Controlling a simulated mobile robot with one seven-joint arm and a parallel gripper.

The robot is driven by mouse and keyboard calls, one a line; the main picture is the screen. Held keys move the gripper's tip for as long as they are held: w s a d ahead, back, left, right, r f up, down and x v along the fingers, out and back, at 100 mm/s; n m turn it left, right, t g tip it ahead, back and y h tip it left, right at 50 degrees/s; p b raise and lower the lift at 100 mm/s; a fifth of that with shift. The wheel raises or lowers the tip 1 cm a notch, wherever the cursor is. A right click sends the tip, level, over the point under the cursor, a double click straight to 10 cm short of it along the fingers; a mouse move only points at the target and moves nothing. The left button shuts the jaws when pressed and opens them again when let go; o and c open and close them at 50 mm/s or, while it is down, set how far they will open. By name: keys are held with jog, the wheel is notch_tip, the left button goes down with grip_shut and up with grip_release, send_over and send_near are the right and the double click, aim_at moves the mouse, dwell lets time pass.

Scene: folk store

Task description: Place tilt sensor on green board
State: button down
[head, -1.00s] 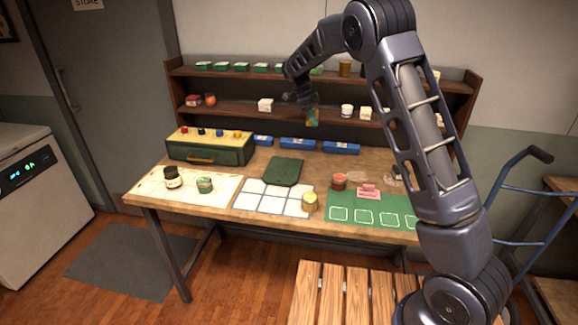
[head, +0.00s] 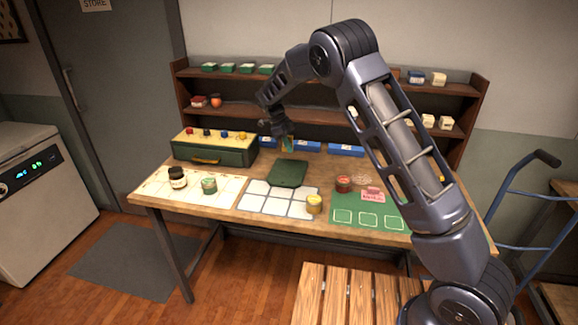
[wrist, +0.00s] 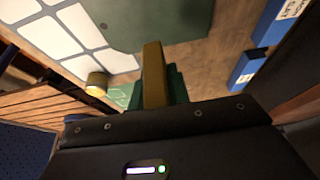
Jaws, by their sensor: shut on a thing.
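My gripper (head: 287,141) is shut on a small green and yellow-brown piece (head: 288,147), possibly the tilt sensor; I see no readable label on it. It hangs above the back of the table, behind the dark green board (head: 287,173). In the wrist view the piece (wrist: 154,75) points up from the jaws, and the dark green board (wrist: 150,22) lies beyond it. A second green board, a mat with white-outlined squares (head: 370,216), lies at the front right. A red-topped jar and a pink tag stand at its back edge.
A white gridded sheet (head: 272,205) with a yellow tin (head: 314,204) lies at the middle front. A cream sheet (head: 228,195) with two jars is at left. A green toolbox (head: 213,152) and blue bins (head: 345,150) line the back, below the shelves (head: 240,101).

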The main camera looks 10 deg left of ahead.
aim_at(292, 172)
jog(key=shift+f, duration=4.8)
jog(key=shift+f, duration=0.15)
jog(key=c, duration=1.3)
grip_release()
jog(key=v, duration=1.2)
